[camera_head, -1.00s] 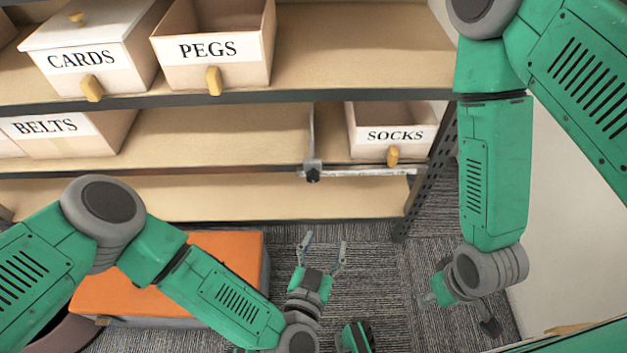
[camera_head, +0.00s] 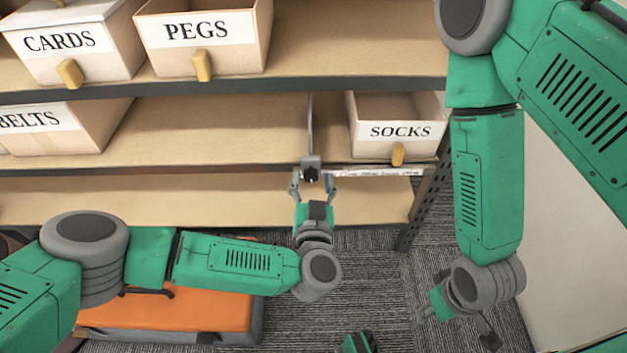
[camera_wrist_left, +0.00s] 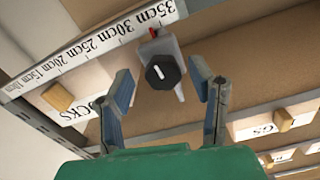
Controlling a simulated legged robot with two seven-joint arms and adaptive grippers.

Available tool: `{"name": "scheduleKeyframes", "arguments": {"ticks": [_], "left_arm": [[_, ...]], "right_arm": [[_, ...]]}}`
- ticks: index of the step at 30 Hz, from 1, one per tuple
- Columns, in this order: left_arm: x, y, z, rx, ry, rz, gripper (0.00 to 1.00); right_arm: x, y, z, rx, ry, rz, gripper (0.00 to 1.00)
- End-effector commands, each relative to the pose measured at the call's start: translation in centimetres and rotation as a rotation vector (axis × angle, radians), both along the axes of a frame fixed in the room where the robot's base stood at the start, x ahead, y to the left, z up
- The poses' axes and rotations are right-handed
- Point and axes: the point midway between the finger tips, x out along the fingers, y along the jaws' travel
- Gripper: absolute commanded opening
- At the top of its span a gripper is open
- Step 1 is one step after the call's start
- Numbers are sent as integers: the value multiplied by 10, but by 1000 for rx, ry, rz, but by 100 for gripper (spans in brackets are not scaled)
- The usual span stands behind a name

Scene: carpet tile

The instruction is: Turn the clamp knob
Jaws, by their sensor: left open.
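The clamp (camera_head: 311,163) sits at the front edge of the middle shelf, with a thin upright rod behind it. Its black knob (camera_head: 310,174) faces outward. In the left wrist view the knob (camera_wrist_left: 162,71) is a black disc with a white mark, on a grey body with a red part. My left gripper (camera_head: 312,187) is open just below the knob in the head view. In the wrist view its two fingers (camera_wrist_left: 163,90) stand apart on either side of the knob, not touching it. My right gripper (camera_head: 455,315) hangs low at the right, its fingers too unclear to judge.
A ruler strip (camera_wrist_left: 92,48) with centimetre marks runs along the shelf edge beside the clamp. The SOCKS bin (camera_head: 397,131) stands right of it; the PEGS bin (camera_head: 200,55) is above left. An orange-topped case (camera_head: 170,313) lies on the carpet below my left arm.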

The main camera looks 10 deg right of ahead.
Motion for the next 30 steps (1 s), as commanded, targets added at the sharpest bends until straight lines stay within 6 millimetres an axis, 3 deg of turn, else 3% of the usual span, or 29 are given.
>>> {"name": "scheduleKeyframes", "arguments": {"ticks": [5,14,18,30], "left_arm": [[13,-3,-1,1,0,0,49],[15,-5,0,5,0,-1,49],[14,-5,0,4,1,-3,0],[13,-6,2,-29,7,-4,0]], "right_arm": [[0,1,-6,1,0,1,39],[0,0,-6,0,-1,1,39],[0,0,-6,0,-1,0,39],[0,0,2,1,-1,1,39]]}}
